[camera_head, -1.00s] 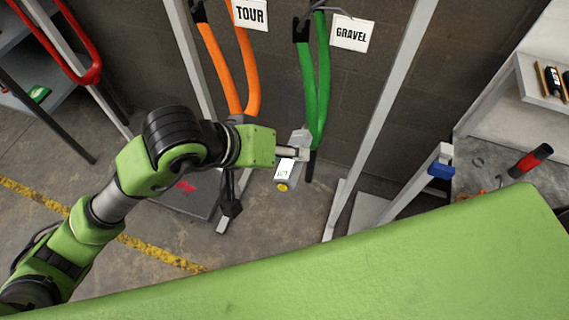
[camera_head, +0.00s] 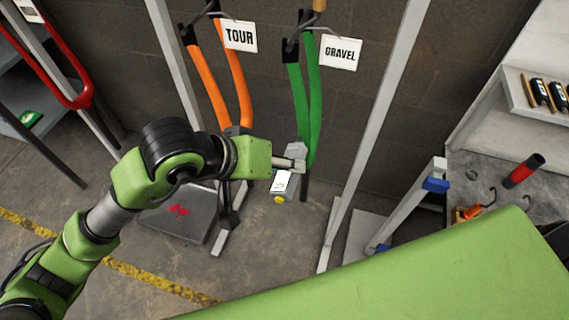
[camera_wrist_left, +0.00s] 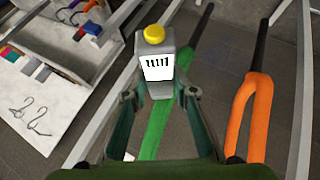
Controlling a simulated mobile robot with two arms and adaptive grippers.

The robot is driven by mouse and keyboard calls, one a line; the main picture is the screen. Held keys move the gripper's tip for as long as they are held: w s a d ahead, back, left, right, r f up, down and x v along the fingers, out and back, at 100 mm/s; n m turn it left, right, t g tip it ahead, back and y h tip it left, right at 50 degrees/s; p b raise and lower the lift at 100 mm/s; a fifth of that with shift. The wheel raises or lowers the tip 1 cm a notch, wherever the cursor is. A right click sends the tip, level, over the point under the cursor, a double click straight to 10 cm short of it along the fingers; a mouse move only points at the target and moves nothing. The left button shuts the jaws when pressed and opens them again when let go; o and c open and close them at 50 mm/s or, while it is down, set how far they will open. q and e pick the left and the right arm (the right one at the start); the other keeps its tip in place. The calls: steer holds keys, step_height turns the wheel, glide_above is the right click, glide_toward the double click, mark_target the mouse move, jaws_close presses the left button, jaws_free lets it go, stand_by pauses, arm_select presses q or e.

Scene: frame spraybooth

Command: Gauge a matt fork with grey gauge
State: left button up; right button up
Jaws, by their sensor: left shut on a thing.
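My left gripper (camera_head: 292,164) is shut on the grey gauge (camera_head: 296,152), which has a white display and a yellow button. The gauge also shows between the fingers in the left wrist view (camera_wrist_left: 158,90), with dark bars on its display. The green fork (camera_head: 314,100) hangs by the GRAVEL sign (camera_head: 340,52), its lower end beside the gauge. I cannot tell whether they touch. The orange fork (camera_head: 206,85) hangs by the TOUR sign (camera_head: 239,36). A shiny red fork (camera_head: 78,98) is at the far left. My right gripper is not in view.
Grey metal posts (camera_head: 380,110) stand on both sides of the hanging forks. A low grey plate (camera_head: 180,212) lies on the floor. A bench at right holds a red and black tool (camera_head: 522,170) and small items. A white shelf (camera_head: 515,98) holds dark bottles.

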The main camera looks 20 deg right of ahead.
mark_target(277, 193)
arm_select(q)
steer(key=shift+w+d+b, duration=0.55)
steer(key=shift+w+b, duration=0.2)
steer(key=shift+b, duration=0.1)
stand_by(1.3)
steer(key=shift+s+a, duration=0.1)
stand_by(0.6)
steer(key=shift+s+a+b, duration=0.45)
steer(key=shift+s+a, duration=0.1)
steer(key=shift+s, duration=0.25)
steer(key=shift+s+a+b, duration=0.45)
steer(key=shift+s+a, duration=0.1)
steer(key=shift+s, duration=0.3)
steer(key=shift+s+a+b, duration=0.45)
steer(key=shift+s+a, duration=0.1)
steer(key=shift+s, duration=0.25)
steer(key=shift+s+a+b, duration=0.3)
steer(key=shift+s+a, duration=0.25)
steer(key=shift+s, duration=0.25)
steer(key=shift+r, duration=0.15)
